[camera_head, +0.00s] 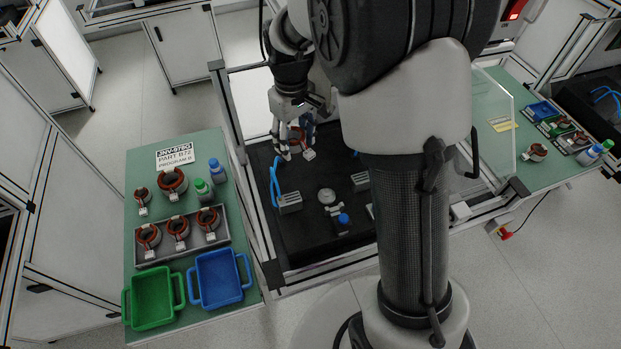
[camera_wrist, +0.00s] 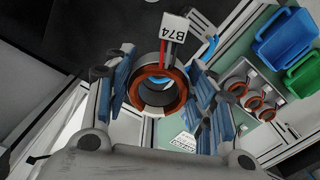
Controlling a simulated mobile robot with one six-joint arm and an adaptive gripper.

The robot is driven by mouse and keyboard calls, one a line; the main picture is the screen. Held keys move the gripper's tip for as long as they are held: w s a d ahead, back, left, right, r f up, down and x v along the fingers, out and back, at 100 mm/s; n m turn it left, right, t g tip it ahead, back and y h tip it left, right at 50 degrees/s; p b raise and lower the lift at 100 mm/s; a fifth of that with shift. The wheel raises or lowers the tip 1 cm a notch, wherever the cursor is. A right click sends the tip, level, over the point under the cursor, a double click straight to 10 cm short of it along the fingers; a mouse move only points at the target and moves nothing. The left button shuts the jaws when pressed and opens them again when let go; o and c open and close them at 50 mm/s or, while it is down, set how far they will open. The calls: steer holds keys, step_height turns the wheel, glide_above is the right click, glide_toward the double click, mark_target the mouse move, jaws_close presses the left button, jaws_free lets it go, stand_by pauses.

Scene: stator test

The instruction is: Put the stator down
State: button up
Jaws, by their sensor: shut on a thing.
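My gripper (camera_head: 297,145) is shut on a stator (camera_head: 297,134), a copper-coloured ring held above the back left of the black test surface (camera_head: 310,240). In the wrist view the stator (camera_wrist: 160,98) sits between the blue-padded fingers of my gripper (camera_wrist: 165,85). Its bore faces the camera. It has red and dark leads and a white tag (camera_wrist: 174,28) reading B74. In the head view a small white tag also hangs by it. My arm partly hides the test surface.
A green table (camera_head: 135,170) at left bears loose stators (camera_head: 172,192), a grey tray (camera_head: 190,246) with three stators, bottles (camera_head: 203,192), a sign (camera_head: 175,155), a green bin (camera_head: 152,300) and a blue bin (camera_head: 220,280). Metal blocks (camera_head: 290,204) and a fixture (camera_head: 328,197) stand on the black surface.

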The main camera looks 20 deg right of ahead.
mark_target(297, 185)
step_height(297, 185, down, 16)
steer(key=b, duration=0.3)
steer(key=shift+w+r+b, duration=0.1)
steer(key=shift+b, duration=0.2)
steer(key=o, duration=1.5)
steer(key=shift+c, duration=0.2)
